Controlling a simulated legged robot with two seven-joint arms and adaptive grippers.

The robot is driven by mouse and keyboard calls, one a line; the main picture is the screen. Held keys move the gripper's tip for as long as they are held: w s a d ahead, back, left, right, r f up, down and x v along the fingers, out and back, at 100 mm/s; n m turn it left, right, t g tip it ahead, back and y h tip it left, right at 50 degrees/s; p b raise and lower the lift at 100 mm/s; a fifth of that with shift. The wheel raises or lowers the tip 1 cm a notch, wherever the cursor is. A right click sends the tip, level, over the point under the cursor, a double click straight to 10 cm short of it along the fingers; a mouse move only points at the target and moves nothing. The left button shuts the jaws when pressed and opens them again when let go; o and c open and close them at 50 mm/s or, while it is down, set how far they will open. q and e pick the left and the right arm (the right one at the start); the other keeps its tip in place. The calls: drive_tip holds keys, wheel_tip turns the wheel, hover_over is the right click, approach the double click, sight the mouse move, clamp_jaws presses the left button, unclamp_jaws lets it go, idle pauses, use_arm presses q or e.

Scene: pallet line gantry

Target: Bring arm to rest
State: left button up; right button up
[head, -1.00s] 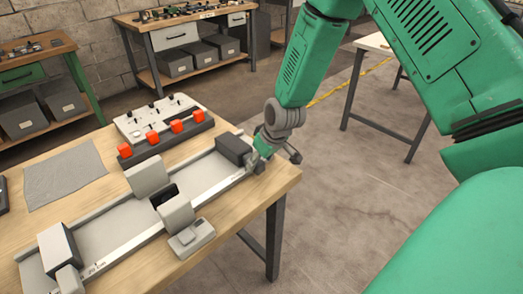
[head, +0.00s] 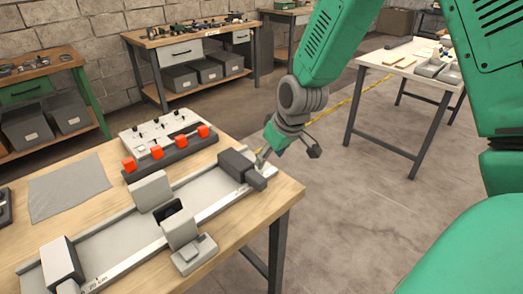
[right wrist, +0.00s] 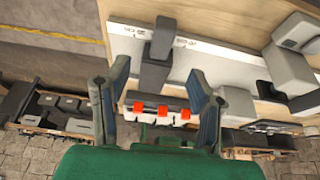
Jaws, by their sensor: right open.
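My right arm comes in from the right in the head view. Its gripper (head: 287,153) hangs just past the far right corner of the workbench, by the dark sliding block (head: 237,162) on the rail fixture (head: 113,247). The gripper is open and empty. One finger overlaps the block's end in the picture; I cannot tell whether they touch. In the right wrist view the two fingers (right wrist: 158,98) stand wide apart, with the dark block (right wrist: 156,60) beyond them. My left gripper is not in view.
The wooden workbench (head: 235,233) also holds a grey mat (head: 68,188) and a dark strip with red blocks (head: 170,155). A white-topped table (head: 400,65) stands at the right rear. Open floor (head: 345,215) lies right of the workbench.

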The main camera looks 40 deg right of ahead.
drive_tip(key=s+a+f+g+b, duration=0.1)
drive_tip(key=s+a+f, duration=0.2)
drive_tip(key=s+f, duration=0.45)
drive_tip(key=s+a+f+g+b, duration=0.1)
drive_tip(key=s+a+f, duration=0.3)
drive_tip(key=f, duration=0.6)
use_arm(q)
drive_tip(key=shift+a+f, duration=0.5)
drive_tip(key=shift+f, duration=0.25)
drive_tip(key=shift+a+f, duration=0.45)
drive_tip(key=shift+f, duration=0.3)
use_arm(e)
drive_tip(key=s+a+f+g, duration=0.1)
drive_tip(key=s+a+f, duration=0.1)
drive_tip(key=s, duration=0.5)
drive_tip(key=s+a+f+g, duration=0.1)
drive_tip(key=s+a+f, duration=0.1)
drive_tip(key=s+f, duration=0.3)
drive_tip(key=shift+s+a+f+h, duration=0.2)
drive_tip(key=shift+s+a+h, duration=0.15)
drive_tip(key=shift+s, duration=0.95)
